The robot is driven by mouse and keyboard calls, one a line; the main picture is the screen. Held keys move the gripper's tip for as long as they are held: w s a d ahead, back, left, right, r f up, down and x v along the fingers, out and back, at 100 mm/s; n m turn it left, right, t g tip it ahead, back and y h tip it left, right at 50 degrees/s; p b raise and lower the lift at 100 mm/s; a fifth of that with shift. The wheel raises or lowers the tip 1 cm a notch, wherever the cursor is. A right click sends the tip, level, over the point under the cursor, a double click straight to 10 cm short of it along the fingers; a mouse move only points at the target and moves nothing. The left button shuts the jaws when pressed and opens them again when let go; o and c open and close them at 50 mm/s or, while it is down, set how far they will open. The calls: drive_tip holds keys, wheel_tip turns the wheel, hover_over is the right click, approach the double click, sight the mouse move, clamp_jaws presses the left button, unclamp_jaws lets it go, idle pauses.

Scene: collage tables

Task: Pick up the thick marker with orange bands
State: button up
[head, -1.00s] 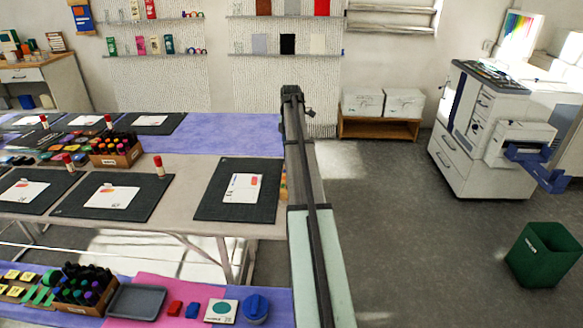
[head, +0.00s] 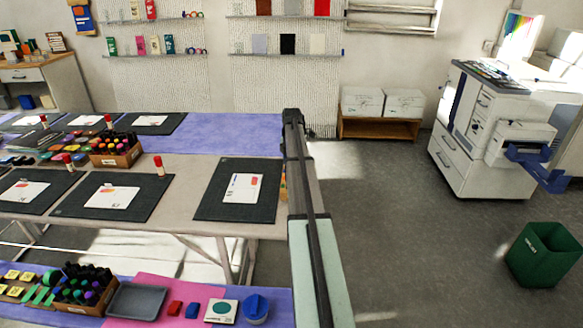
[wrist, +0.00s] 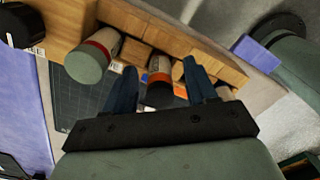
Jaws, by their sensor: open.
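In the wrist view, my gripper (wrist: 158,68) is open, with its two blue fingers apart. A thick dark marker with an orange band (wrist: 160,82) shows between the fingers, at a wooden holder (wrist: 160,35). I cannot tell whether the fingers touch it. Another thick marker with a red band and a grey-green end (wrist: 92,56) is to the left of the fingers. In the head view, the gripper and the orange-banded marker are hidden or too small to make out.
A dark mat (head: 210,205) with a white card (head: 243,187) lies on the table left of my arm. A box of markers (head: 117,150) stands farther left. In the wrist view, a dark rounded object (wrist: 20,25) is at the upper left.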

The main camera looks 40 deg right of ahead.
clamp_jaws()
idle(0.4)
wheel_tip(320, 180, up, 9)
drive_tip(key=shift+r, duration=0.15)
drive_tip(key=shift+s+a+r, duration=0.2)
drive_tip(key=shift+r, duration=0.1)
drive_tip(key=s+a+r, duration=0.2)
drive_tip(key=s+a, duration=0.1)
drive_tip(key=shift+m, duration=0.3)
drive_tip(key=shift+a+f, duration=0.1)
drive_tip(key=shift+f, duration=2.75)
